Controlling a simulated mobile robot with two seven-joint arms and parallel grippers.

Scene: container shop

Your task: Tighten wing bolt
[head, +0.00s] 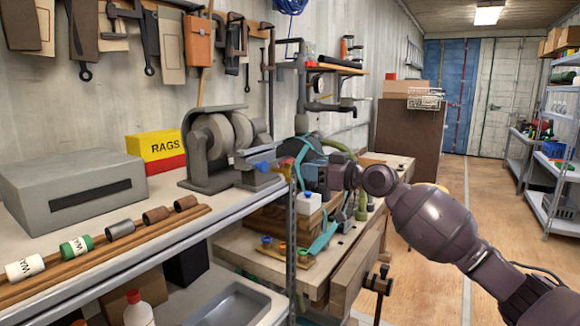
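My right arm comes in from the right, and my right gripper (309,176) is at its end, near the corner of the shelf and in front of the workbench. Its fingertips are small and overlap the clutter behind, so I cannot tell whether they are open or shut. I cannot tell which is the wing bolt. My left gripper is out of view.
A metal shelf (150,236) at the left carries a grey box (70,185), a yellow and red rags box (156,150) and several small rolls. The wooden workbench (350,262) stands behind its right end. Open wooden floor (430,290) lies to the right.

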